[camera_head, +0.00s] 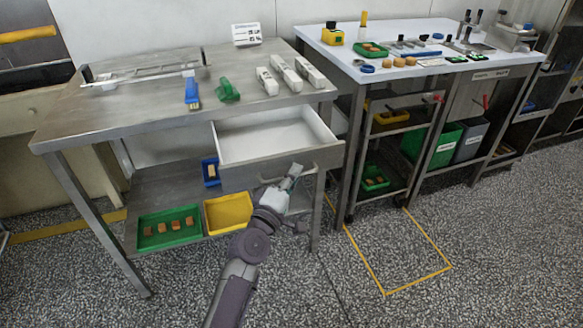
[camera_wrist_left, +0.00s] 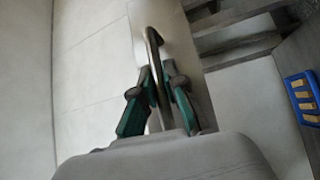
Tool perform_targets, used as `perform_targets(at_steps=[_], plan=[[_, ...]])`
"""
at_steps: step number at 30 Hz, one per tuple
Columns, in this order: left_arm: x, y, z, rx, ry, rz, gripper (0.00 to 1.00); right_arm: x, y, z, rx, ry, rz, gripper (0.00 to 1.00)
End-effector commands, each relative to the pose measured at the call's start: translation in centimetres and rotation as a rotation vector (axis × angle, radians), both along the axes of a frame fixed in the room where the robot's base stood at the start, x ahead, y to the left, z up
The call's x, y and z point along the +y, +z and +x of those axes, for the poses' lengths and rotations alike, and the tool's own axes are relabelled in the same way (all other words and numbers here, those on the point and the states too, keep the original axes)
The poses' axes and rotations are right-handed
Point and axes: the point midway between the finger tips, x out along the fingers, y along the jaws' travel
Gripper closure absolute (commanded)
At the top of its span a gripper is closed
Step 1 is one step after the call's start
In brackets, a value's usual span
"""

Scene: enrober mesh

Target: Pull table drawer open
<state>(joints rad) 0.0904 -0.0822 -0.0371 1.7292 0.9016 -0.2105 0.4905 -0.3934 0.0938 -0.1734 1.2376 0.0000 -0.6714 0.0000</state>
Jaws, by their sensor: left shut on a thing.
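The table drawer (camera_head: 270,138) is pulled out from under the left steel table (camera_head: 130,115). Its white inside shows and looks empty. My left gripper (camera_head: 291,176) is at the drawer's front. In the left wrist view, my left gripper (camera_wrist_left: 158,95) is shut on the curved metal drawer handle (camera_wrist_left: 154,50), with a green-padded finger on each side of it. My right gripper is not in view.
On the left table are a blue brush (camera_head: 192,92), a green object (camera_head: 228,90) and white devices (camera_head: 283,72). Below are a green tray (camera_head: 150,242) and a yellow bin (camera_head: 229,213). A second table (camera_head: 450,60) stands to the right. The floor in front is clear.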

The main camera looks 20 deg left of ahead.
Motion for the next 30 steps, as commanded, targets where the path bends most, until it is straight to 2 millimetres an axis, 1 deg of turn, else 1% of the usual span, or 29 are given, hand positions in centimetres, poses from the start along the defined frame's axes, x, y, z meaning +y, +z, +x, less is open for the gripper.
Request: perform_targets(at_steps=[10, 11, 12, 13, 22, 26, 29, 30], plan=[[0.0, 0.0, 0.0, -0.001, 0.002, 0.0, 1.0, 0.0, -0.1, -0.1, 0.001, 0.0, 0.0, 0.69], [0.0, 0.0, 0.0, -0.001, 0.002, 0.0, 0.86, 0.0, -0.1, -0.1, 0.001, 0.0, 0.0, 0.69], [0.0, 0.0, 0.0, -0.001, 0.002, 0.0, 0.79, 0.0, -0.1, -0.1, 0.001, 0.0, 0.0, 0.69], [0.0, 0.0, 0.0, -0.001, 0.002, 0.0, 0.77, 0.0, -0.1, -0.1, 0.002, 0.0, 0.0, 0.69], [0.0, 0.0, -0.2, -0.001, 0.001, 0.001, 0.77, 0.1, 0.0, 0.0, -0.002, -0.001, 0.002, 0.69], [0.3, -0.2, -1.3, 0.0, 0.001, 0.002, 0.77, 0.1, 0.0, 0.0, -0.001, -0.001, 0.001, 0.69], [0.6, -0.5, -3.1, 0.001, 0.0, 0.002, 0.77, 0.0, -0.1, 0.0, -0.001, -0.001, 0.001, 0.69], [0.8, -0.7, -4.0, 0.003, 0.001, 0.002, 0.77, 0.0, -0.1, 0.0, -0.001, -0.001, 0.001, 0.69]])
